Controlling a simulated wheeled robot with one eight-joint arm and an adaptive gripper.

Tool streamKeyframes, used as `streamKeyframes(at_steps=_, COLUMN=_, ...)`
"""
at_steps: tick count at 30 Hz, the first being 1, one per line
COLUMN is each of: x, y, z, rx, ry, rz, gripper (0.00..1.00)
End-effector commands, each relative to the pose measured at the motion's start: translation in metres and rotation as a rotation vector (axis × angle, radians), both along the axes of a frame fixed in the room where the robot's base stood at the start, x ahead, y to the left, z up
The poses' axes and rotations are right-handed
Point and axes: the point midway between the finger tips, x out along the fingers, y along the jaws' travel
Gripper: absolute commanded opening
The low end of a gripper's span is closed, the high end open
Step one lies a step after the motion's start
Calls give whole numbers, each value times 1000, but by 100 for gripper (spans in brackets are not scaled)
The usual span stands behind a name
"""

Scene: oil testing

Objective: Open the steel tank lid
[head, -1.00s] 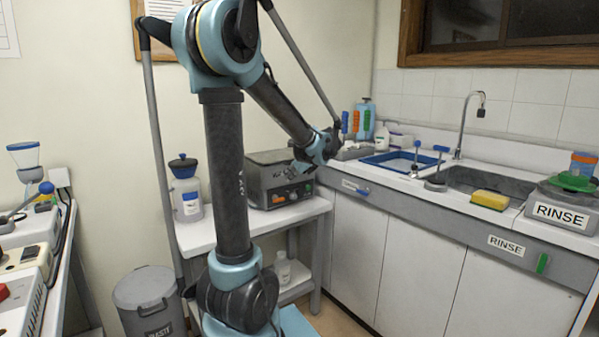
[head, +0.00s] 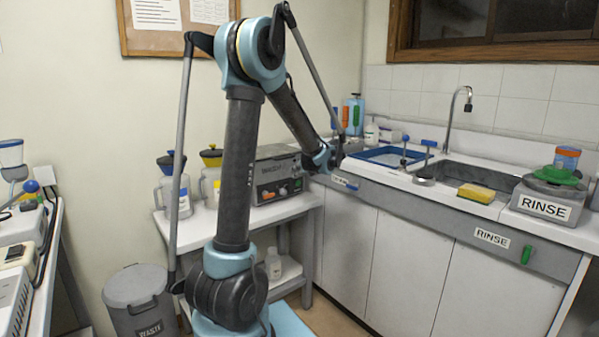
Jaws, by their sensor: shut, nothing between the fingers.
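A grey box-shaped unit (head: 277,178) with a front panel and knobs stands on the white shelf table behind my arm. It looks like the steel tank. Its flat top (head: 278,151) appears closed; the lid's handle cannot be made out. My gripper (head: 337,155) is at the end of the bent arm, just right of the tank's front in the picture. It is small and dark here and appears shut and empty. I cannot tell whether it touches the tank.
Two jugs, one blue-lidded (head: 172,188) and one yellow-lidded (head: 211,175), stand left of the tank. A waste bin (head: 138,300) is on the floor. On the right is a sink counter with a blue-rimmed tray (head: 385,157), sponge (head: 477,193) and RINSE unit (head: 545,205).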

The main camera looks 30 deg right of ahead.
Motion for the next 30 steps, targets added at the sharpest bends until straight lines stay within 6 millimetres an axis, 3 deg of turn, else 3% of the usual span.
streamKeyframes(at_steps=5, x=23, y=2, z=-13, rx=-1, ry=0, rz=3, gripper=0)
streamKeyframes(at_steps=15, x=28, y=3, z=21, rx=0, ry=0, rz=1, gripper=0)
streamKeyframes(at_steps=30, x=29, y=3, z=27, rx=0, ry=0, rz=1, gripper=0)
